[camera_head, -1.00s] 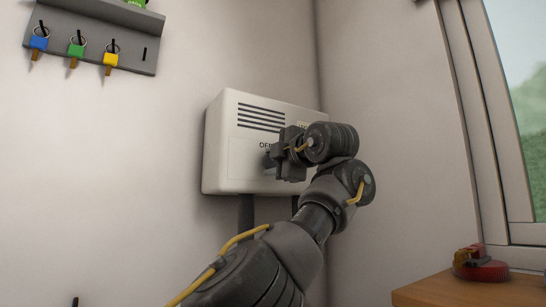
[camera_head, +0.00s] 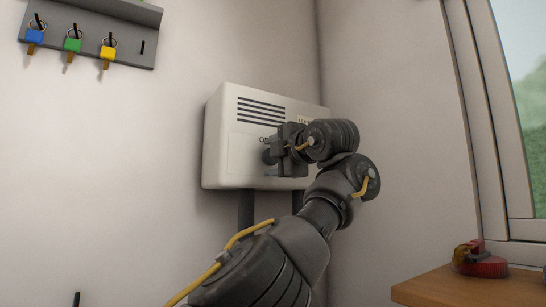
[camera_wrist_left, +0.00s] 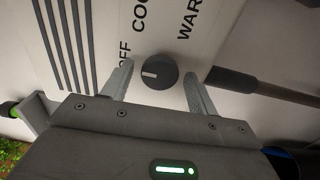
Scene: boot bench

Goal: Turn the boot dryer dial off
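The boot dryer is a white box (camera_head: 225,150) on the wall, with dark vent slots and an "OF..." label partly covered by my gripper. The dark round dial (camera_wrist_left: 160,72) shows in the left wrist view, with a white mark on its left side. The words OFF, COOL and WARM are printed above it in that view. My left gripper (camera_wrist_left: 157,68) is open, one finger on each side of the dial, with a gap visible on both sides. In the head view my left gripper (camera_head: 283,152) is in front of the box. My right gripper is not in view.
Dark tubes (camera_head: 246,208) hang below the box. A grey key rack (camera_head: 100,28) with blue, green and yellow key tags is at upper left. A wooden surface (camera_head: 470,289) with a red object (camera_head: 480,264) is at lower right, beneath the window.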

